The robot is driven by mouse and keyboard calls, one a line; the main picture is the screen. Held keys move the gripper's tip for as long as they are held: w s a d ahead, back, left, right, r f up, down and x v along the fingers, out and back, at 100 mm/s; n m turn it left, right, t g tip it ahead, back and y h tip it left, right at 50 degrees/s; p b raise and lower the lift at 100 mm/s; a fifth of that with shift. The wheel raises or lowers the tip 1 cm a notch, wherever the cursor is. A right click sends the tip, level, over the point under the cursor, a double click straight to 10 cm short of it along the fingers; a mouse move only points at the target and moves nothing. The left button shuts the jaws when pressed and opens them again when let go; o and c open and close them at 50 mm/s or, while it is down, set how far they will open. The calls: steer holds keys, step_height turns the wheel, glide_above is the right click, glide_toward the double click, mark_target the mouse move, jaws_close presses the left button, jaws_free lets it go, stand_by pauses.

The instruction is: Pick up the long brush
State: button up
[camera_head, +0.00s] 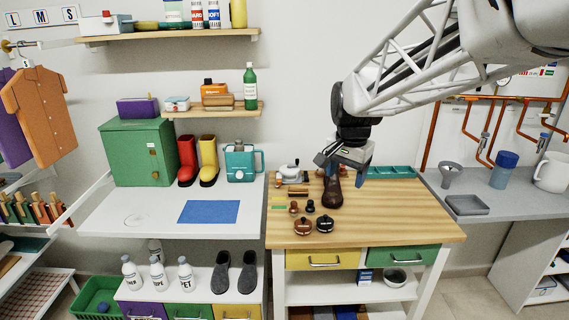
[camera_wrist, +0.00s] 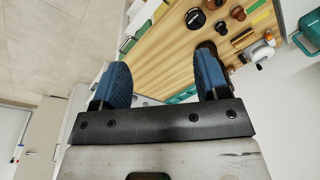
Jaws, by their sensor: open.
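In the wrist view a brown block that looks like this brush (camera_wrist: 243,38) shows at the upper right, beyond the right finger. My gripper (camera_head: 343,162) is above the bench near the boot, to the right of the brush and apart from it. In the wrist view its two blue fingers (camera_wrist: 165,78) are wide apart with nothing between them.
Two small round brushes (camera_head: 302,207) and two tins (camera_head: 314,225) stand in front of the long brush. A white-and-metal device (camera_head: 290,172) stands behind it. A green tray (camera_head: 390,172) lies at the bench's back. The bench's right side is clear.

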steer(key=w+a+f+m, duration=0.2)
steer(key=w+f+m, duration=0.1)
steer(key=w, duration=0.7)
steer(key=w+a+f+m, duration=0.1)
steer(key=w+f+m, duration=0.15)
steer(key=w, duration=0.85)
steer(key=m+g, duration=0.2)
steer(key=m, duration=0.3)
glide_above(298, 186)
steer(key=s, duration=0.1)
step_height(298, 186, down, 15)
steer(key=shift+d+f, duration=0.15)
steer(key=shift+w+f, duration=0.35)
steer(key=shift+w, duration=0.05)
steer(key=shift+f, duration=1.3)
steer(key=shift+f, duration=0.15)
